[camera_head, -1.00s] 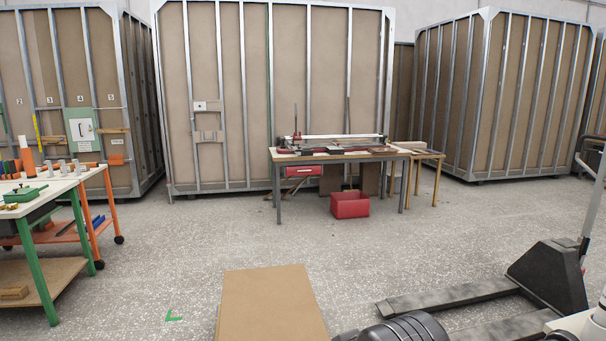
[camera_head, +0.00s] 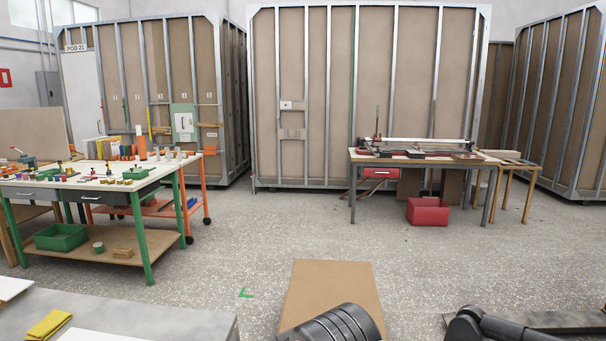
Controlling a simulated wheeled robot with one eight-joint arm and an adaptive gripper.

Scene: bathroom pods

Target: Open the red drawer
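The red drawer (camera_head: 381,173) hangs under the left part of the tabletop of a workbench (camera_head: 352,203) at the back right of the head view. Its red front sits flush under the table edge and looks closed, with a small light mark, perhaps a handle, on it. A dark ribbed part of my arm (camera_head: 345,326) shows at the bottom edge. My gripper's fingers are not in view, and the drawer is far from me across the floor.
A red crate (camera_head: 428,212) stands on the floor under the bench. A brown board (camera_head: 330,290) lies ahead of me. A green-legged worktable (camera_head: 148,235) stands left, and a grey surface (camera_head: 120,315) is at lower left. The floor between is mostly clear.

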